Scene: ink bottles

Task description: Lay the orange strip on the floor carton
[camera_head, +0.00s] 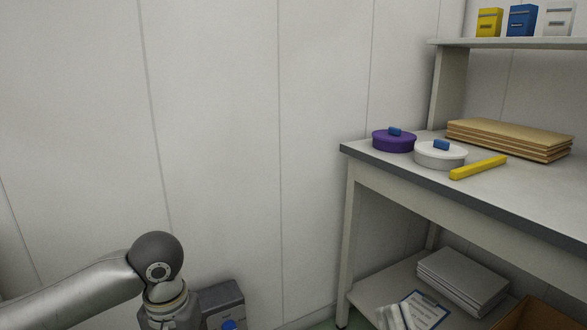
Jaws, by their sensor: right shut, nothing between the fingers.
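No orange strip shows. A yellow strip (478,167) lies on the bench top near its front edge. An open brown carton (545,315) is partly in view at the bottom right, cut off by the frame; I cannot tell whether it stands on the floor or on the low shelf. One of my arms reaches in at the bottom left and bends down out of the frame. No gripper fingers show, so neither gripper can be placed relative to the carton.
The bench (470,205) holds a purple round pot (394,144), a white round pot (440,158) and stacked boards (508,139). Small boxes stand on the upper shelf (510,43). Below are a grey stack (463,281) and a clipboard (424,311). A pale wall fills the left.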

